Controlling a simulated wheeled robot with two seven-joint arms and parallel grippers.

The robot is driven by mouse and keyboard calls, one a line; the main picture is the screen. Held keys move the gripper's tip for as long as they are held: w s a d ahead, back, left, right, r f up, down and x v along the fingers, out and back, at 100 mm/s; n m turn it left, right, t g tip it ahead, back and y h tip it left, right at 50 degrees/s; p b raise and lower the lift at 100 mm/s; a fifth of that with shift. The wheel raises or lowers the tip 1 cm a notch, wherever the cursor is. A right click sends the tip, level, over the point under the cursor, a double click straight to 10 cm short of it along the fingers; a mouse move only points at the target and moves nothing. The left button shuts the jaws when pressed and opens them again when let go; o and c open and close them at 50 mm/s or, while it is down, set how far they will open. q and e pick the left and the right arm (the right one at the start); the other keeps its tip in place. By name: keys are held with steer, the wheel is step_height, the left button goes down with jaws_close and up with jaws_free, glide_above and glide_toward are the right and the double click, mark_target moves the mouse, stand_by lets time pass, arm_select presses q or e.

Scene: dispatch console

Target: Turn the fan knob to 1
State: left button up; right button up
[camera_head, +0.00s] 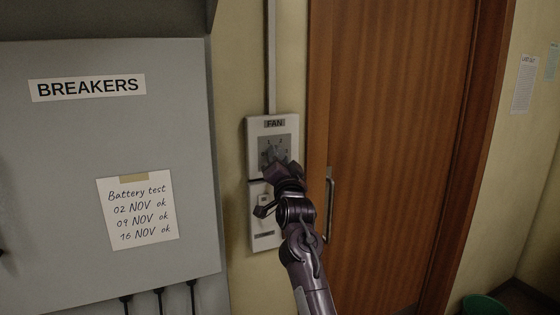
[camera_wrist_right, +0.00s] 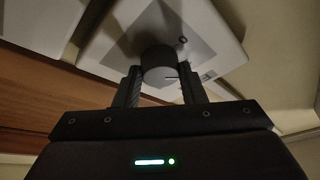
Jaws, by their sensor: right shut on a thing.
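The fan control is a pale wall plate (camera_head: 258,124) labelled FAN, with a grey dial face (camera_head: 289,146) carrying small numbers. My right gripper (camera_head: 272,160) is at the dial and covers part of it. In the right wrist view the round dark grey fan knob (camera_wrist_right: 158,68) sits between the two fingers of my right gripper (camera_wrist_right: 160,85), which is shut on it. The number that the knob points to cannot be read. My left gripper is in neither view.
A lower white plate (camera_head: 264,241) sits under the fan plate, partly behind my right arm. A brown door (camera_head: 395,120) with a metal handle (camera_head: 329,200) is close on the right. A grey BREAKERS cabinet (camera_head: 60,150) stands on the left. A green bin (camera_head: 484,305) is at the lower right.

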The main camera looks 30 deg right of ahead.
steer(key=shift+m+h, duration=0.3)
steer(key=shift+m, duration=0.5)
steer(key=shift+g, duration=0.3)
steer(key=o, duration=1)
steer(key=b+v, duration=0.3)
steer(key=v, duration=0.4)
steer(key=shift+s+a+f+b, duration=0.15)
steer(key=shift+s+b, duration=0.2)
